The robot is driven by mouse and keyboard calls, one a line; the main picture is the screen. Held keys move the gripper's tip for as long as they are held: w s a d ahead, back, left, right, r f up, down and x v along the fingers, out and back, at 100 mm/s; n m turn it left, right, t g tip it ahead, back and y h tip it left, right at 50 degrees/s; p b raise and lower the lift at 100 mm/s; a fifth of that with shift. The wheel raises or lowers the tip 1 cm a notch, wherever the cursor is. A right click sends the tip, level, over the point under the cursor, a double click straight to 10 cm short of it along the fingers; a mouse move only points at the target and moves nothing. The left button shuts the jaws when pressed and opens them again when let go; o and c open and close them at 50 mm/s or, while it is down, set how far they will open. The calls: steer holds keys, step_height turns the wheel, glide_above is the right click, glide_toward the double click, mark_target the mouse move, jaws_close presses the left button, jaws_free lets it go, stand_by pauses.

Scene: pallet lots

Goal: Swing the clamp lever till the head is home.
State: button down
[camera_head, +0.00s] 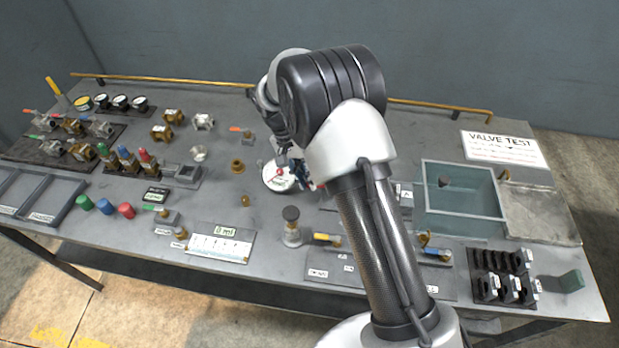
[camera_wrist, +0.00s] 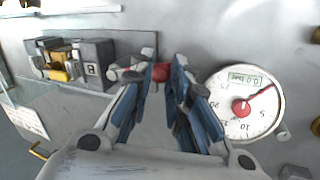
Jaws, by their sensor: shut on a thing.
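In the wrist view my gripper (camera_wrist: 163,72) is shut on a small red knob (camera_wrist: 161,73), which I take to be the end of the clamp lever. Grey metal parts (camera_wrist: 130,74) lie just left of the knob, beside a grey fixture block (camera_wrist: 97,62). A yellow-brass part (camera_wrist: 62,64) sits between the fixture's grey blocks. I cannot tell clearly which part is the clamp head or whether it touches the brass part. In the head view my gripper (camera_head: 303,180) is low over the bench, and my arm hides most of the clamp.
A water tank (camera_head: 462,190) stands right of my arm. Several valves and fittings (camera_head: 75,127) crowd the bench's left.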

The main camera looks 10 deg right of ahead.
steer(key=shift+w+d+m+g+y+p, duration=0.15)
steer(key=shift+w+m+p, duration=0.15)
steer(key=shift+w+m, duration=0.3)
steer(key=shift+w+d+m+g+y+p, duration=0.15)
steer(key=shift+w+m+p, duration=0.2)
steer(key=shift+m, duration=0.45)
steer(key=shift+a, duration=0.1)
steer(key=c, duration=1.5)
jaws_free()
steer(key=shift+o, duration=0.2)
steer(key=shift+w, duration=0.1)
steer(key=v, duration=1.2)
